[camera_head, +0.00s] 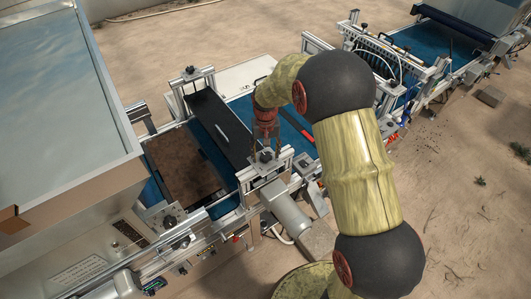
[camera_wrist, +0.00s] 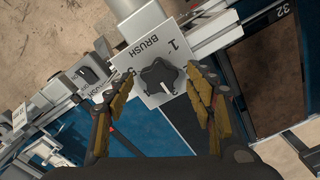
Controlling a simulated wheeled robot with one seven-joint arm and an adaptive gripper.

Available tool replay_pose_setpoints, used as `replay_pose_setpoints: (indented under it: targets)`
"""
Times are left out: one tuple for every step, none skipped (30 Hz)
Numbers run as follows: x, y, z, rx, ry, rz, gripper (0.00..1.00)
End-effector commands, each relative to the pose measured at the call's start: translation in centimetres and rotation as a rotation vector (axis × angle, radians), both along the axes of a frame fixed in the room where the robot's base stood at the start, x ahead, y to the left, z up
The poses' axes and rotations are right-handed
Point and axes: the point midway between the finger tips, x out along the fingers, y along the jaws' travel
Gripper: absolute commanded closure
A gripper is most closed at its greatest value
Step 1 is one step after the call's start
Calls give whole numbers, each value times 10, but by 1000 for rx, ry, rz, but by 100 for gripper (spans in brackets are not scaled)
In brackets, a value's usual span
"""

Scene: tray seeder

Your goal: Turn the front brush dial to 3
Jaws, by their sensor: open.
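A black lobed dial (camera_wrist: 160,77) sits on a pale plate marked "BRUSH" in the wrist view. A "1" is readable beside it; another mark is partly hidden near the left finger. A short white line shows on the dial's face, toward its lower side. My gripper (camera_wrist: 158,84) is open, with one finger on each side of the dial; contact cannot be told. In the head view my gripper (camera_head: 265,143) points down over the same dial (camera_head: 265,156), on a bracket at the near side of the seeder.
Another dark knob (camera_wrist: 86,75) on a second labelled plate lies left in the wrist view. A brown tray (camera_head: 185,165) sits on the blue belt beside a long black cover (camera_head: 220,125). A grey motor cylinder (camera_head: 287,207) sticks out near the dial.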

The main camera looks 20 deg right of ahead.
Motion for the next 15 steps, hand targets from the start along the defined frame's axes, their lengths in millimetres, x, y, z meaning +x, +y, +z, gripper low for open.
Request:
replay_pose_setpoints:
  targets:
    - [0,0,0,0,1,0,46]
    - [0,0,0,0,1,0,46]
    - [0,0,0,0,1,0,46]
    - [0,0,0,0,1,0,46]
    - [0,0,1,0,0,0,46]
    - [0,0,2,0,0,0,46]
    - [0,0,4,0,-1,0,46]
    - [0,0,7,0,-1,0,46]
    - [0,0,12,0,-2,0,46]
    - [1,0,16,0,-2,0,46]
    - [1,0,21,-1,-3,0,46]
    - [1,0,28,0,-4,0,46]
    - [1,0,34,0,-3,0,46]
    - [1,0,41,0,-4,0,46]
    - [1,0,49,0,-4,0,46]
